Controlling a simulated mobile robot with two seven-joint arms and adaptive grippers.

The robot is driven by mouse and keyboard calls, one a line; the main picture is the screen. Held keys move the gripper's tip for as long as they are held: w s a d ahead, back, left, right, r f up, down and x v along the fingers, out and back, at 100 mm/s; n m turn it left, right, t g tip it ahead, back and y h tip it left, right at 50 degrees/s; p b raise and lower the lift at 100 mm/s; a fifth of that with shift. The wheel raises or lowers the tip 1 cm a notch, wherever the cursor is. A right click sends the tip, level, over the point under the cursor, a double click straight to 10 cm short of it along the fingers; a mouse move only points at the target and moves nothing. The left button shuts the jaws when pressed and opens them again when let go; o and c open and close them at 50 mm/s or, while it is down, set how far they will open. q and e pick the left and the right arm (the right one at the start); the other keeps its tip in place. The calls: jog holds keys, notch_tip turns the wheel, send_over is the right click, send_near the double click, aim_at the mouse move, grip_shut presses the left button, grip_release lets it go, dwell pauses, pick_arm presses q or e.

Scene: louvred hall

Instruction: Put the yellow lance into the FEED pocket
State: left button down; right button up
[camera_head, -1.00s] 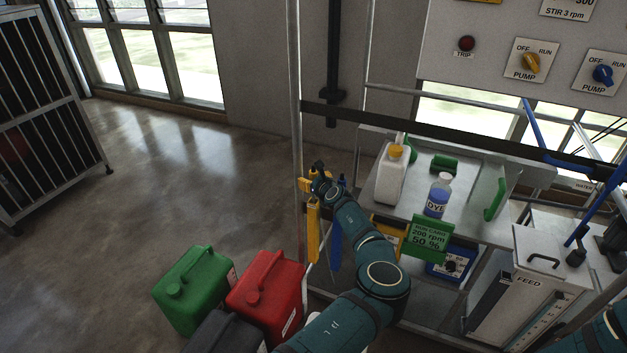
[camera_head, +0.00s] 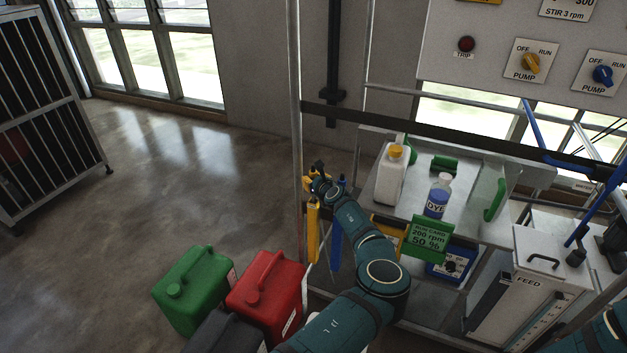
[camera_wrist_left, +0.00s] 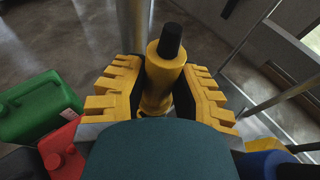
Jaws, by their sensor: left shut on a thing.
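The yellow lance (camera_head: 313,232) hangs upright by the frame's post, left of a blue lance (camera_head: 336,238). My left gripper (camera_head: 309,184) is at its top end. In the left wrist view the yellow lance (camera_wrist_left: 164,72), with its black tip, stands between the toothed yellow jaws of my left gripper (camera_wrist_left: 160,98), which is shut on it. A pale tank (camera_head: 535,262) labelled FEED stands at the lower right; I cannot make out a pocket opening on it. My right gripper is out of view.
Green (camera_head: 190,290) and red (camera_head: 268,292) jerrycans stand at lower left. A bench (camera_head: 465,205) carries a white jug (camera_head: 391,178) and a DYE bottle (camera_head: 438,198). A dark rail (camera_head: 440,138) crosses above the bench.

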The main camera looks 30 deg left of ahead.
pick_arm(q)
jog(key=shift+r+p, duration=3.35)
jog(key=shift+r, duration=1.65)
notch_tip(320, 180, up, 30)
jog(key=p, duration=1.6)
jog(key=shift+f, duration=0.25)
